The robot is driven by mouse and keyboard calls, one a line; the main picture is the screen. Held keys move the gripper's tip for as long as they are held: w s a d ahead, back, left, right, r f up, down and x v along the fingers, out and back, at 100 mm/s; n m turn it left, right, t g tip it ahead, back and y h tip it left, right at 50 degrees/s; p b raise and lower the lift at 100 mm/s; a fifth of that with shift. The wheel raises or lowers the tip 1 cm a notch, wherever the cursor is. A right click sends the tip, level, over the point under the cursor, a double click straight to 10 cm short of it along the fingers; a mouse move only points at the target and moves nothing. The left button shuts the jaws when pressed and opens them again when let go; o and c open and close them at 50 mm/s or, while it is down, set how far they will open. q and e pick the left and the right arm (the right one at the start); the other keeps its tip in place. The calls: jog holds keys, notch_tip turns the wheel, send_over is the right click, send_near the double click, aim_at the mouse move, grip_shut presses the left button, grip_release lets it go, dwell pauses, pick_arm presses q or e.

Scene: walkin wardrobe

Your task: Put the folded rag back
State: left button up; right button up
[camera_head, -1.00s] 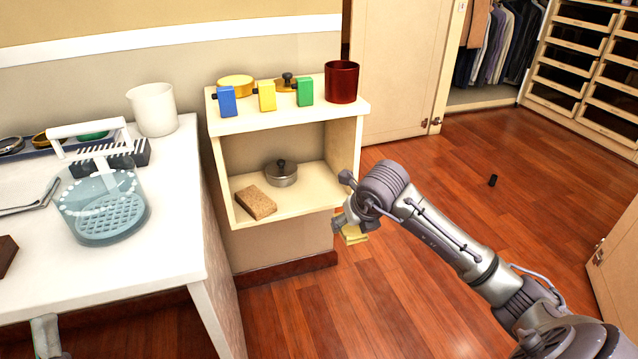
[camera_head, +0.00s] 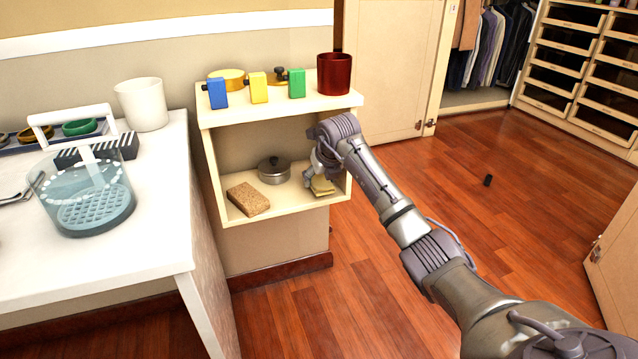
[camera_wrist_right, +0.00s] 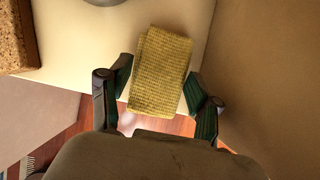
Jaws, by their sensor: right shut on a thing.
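The folded rag (camera_head: 322,186) is a yellow woven cloth. It is at the right end of the open lower compartment of the wall shelf (camera_head: 290,213), at its front edge. In the right wrist view the rag (camera_wrist_right: 162,72) lies between the fingers of my right gripper (camera_wrist_right: 160,98), over the pale shelf board. My right gripper (camera_head: 316,172) is shut on the rag. I cannot tell whether the rag touches the board. My left gripper does not show in the head view.
A brown sponge-like block (camera_head: 248,198) and a lidded metal pot (camera_head: 274,170) stand left of the rag. Above are a dark red cup (camera_head: 334,74) and blue, yellow and green blocks. A white table (camera_head: 150,225) with a clear basket (camera_head: 85,200) is at the left.

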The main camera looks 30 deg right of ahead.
jog(key=shift+b+x, duration=0.5)
jog(key=shift+x, duration=0.4)
jog(key=shift+f, duration=0.15)
jog(key=o, duration=0.7)
